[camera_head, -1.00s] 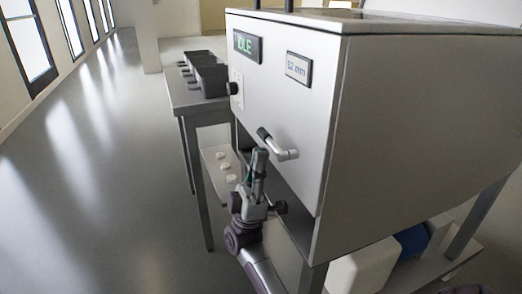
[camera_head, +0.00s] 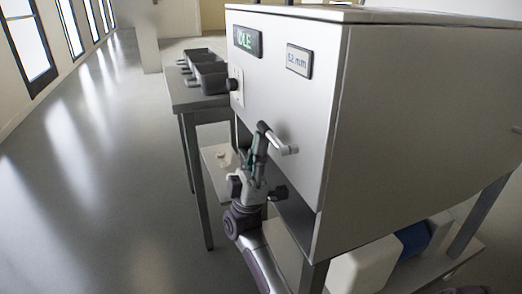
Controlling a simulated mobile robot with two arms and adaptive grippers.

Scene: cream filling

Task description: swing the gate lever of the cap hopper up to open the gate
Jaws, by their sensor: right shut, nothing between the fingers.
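The gate lever (camera_head: 284,147) is a bent metal bar with a dark grip at its upper left end, on the front face of a large pale grey machine housing (camera_head: 300,110). It slants from the grip down to the right. My right gripper (camera_head: 261,143) points up from below, its fingers shut and empty, just beneath and overlapping the dark grip. I cannot tell whether the fingers touch the lever. The gate itself does not show. My left gripper is not in view.
Green display text (camera_head: 246,41) and a "52 mm" plate (camera_head: 299,61) are on the housing. Dark trays (camera_head: 212,78) sit on a grey side table (camera_head: 187,96) behind. A white block (camera_head: 362,266) and a blue one (camera_head: 412,240) lie under the housing. Open floor spreads left.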

